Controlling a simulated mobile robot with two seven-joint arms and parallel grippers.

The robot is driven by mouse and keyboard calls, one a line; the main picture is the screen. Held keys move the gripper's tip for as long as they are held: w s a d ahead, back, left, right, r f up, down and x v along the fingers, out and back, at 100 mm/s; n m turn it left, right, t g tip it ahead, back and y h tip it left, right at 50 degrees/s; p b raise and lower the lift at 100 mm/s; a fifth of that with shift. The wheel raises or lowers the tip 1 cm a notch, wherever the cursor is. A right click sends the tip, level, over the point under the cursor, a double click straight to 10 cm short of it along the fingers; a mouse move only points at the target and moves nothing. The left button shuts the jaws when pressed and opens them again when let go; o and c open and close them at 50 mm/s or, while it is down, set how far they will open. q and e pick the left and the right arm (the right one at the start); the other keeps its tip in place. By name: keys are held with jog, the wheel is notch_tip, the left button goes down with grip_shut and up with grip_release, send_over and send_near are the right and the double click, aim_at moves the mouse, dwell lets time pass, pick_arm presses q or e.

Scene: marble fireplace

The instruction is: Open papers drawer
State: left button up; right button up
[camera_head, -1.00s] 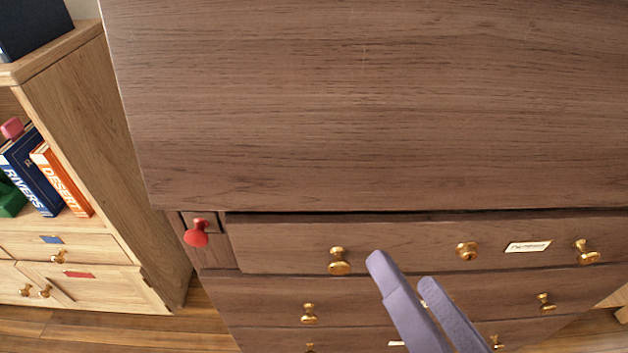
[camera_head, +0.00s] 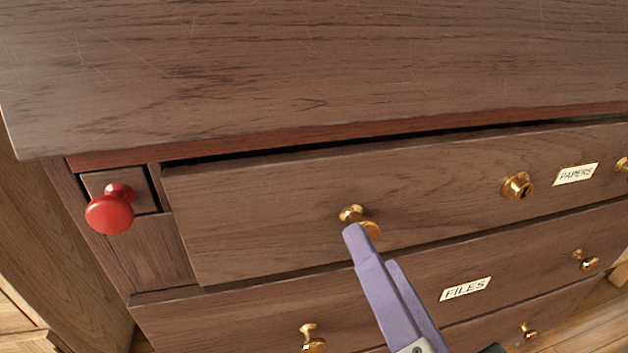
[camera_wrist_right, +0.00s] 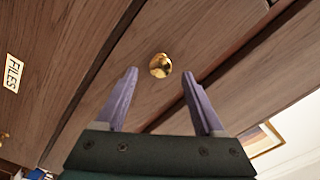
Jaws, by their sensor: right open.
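The papers drawer (camera_head: 430,195) is the top wide drawer of a dark wooden cabinet, with a label reading PAPERS (camera_head: 575,174). It stands slightly proud, with a dark gap along its top edge. Its left brass knob (camera_head: 360,221) is just beyond my right gripper (camera_head: 371,250), partly covered by a fingertip. In the right wrist view the same knob (camera_wrist_right: 160,66) lies ahead of and between the fingertips of my right gripper (camera_wrist_right: 159,78), which is open and empty. My left gripper is not in view.
A brass keyhole fitting (camera_head: 517,186) sits near the drawer's middle, and another knob (camera_head: 622,166) at its right. A small drawer with a red knob (camera_head: 111,209) is at the left. The files drawer (camera_head: 400,296) is directly below. The cabinet top (camera_head: 320,70) is bare.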

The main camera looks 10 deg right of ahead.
jog(key=w, duration=0.4)
jog(key=shift+w+a+b, duration=0.1)
jog(key=shift+w+b, duration=0.1)
jog(key=shift+b, duration=0.15)
grip_shut()
dwell(1.1)
